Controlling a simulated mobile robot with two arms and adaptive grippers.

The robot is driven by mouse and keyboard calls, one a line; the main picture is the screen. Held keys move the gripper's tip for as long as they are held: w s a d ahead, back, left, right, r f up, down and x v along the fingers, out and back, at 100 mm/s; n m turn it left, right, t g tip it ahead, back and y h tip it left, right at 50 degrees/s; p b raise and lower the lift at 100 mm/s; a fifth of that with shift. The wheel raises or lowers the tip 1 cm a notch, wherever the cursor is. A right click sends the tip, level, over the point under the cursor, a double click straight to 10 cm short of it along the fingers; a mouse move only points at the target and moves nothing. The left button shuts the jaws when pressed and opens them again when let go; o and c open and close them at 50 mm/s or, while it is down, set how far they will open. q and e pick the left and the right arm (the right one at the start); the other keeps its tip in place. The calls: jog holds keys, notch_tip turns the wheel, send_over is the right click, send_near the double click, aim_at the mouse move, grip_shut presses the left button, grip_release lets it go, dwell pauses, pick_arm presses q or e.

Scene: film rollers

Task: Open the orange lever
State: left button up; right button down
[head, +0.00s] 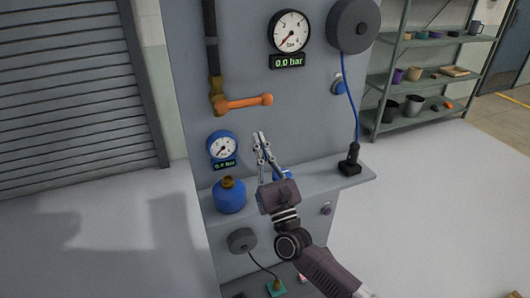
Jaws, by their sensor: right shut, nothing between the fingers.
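The orange lever (245,102) sticks out to the right, roughly level, from the lower end of a dark vertical pipe (211,40) on the grey panel. Its rounded free end is at the right. My right gripper (259,137) is below the lever, in front of the panel, with its fingers pointing up. The fingers are shut with nothing between them. The fingertips appear apart from the lever. My left gripper is not in view.
A large gauge (289,31) reads 0.0 bar; a smaller blue gauge (222,145) hangs lower left. A blue bottle (229,196) and a black tool (350,161) stand on the panel's ledge (325,174). A grey reel (352,25) is at upper right.

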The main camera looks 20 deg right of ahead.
aim_at(245, 103)
jog(key=w+r+p, duration=0.3)
jog(key=r, duration=0.2)
jog(key=shift+r, duration=0.2)
